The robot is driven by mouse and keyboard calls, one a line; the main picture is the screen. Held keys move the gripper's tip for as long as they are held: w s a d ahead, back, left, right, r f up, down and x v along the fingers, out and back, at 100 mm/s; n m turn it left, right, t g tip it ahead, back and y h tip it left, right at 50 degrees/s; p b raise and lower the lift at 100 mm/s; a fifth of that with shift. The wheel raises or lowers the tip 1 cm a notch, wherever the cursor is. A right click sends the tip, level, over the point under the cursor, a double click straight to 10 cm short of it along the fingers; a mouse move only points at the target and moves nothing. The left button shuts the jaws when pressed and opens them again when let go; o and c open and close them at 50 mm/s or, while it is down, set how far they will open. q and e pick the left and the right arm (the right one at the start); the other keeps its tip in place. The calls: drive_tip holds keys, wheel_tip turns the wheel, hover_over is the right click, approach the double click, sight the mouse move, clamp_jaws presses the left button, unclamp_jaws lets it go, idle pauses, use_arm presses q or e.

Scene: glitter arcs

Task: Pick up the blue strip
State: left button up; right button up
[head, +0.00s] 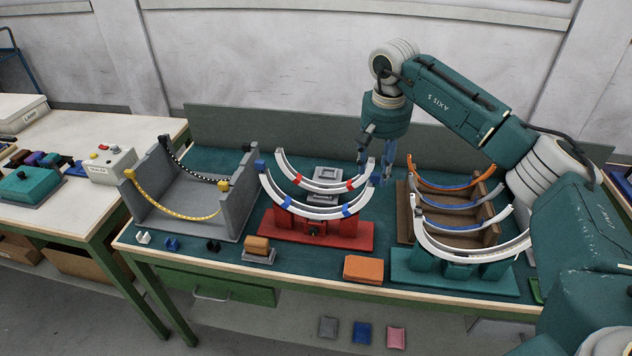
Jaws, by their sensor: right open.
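A curved strip that looks blue along its middle (462,227) hangs at the front of the brown wooden rack (404,212) on the right. A grey-blue strip (446,205) hangs behind it, and an orange strip (440,187) hangs at the back. My right gripper (376,176) is open and points down. It is left of the rack, by the right ends of the white arcs on the red stand, and appears empty. Whether it touches an arc end is unclear. My left gripper is out of view.
White arcs with red and blue clamps (345,211) sit on the red stand (362,236). A white arc on a teal stand (410,268) is in front of the rack. A grey trough (236,205) holds yellow and black strips. An orange block (363,269) lies near the front edge.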

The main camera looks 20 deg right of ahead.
wheel_tip(320, 180, down, 2)
drive_tip(key=shift+w+d+f, duration=0.1)
drive_tip(key=shift+w, duration=0.05)
clamp_jaws()
drive_tip(key=shift+r, duration=0.2)
